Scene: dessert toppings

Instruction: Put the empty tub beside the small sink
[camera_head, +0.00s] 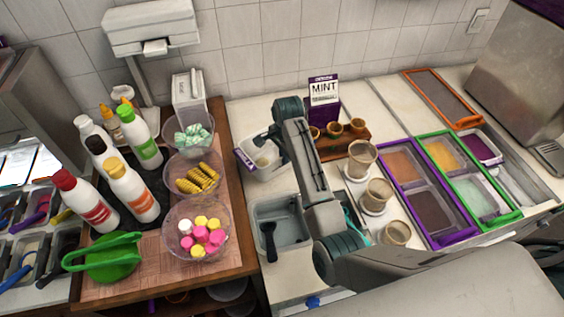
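A white tub (270,172) with a purple label stands on the white counter, behind the small sink (262,212). Something pale shows inside it, too small to make out. My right arm reaches in from the lower right, across the sink's right side. Its gripper (264,143) is at the tub's back rim, partly hidden by my own wrist; I cannot tell whether the fingers touch or grip the tub. The grey sink basin holds a dark-handled utensil (269,240). My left gripper is out of view.
Cups (376,194), a wooden rack (345,145) with a mint box (322,100), and purple (437,241) and green (487,222) framed trays are at right.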

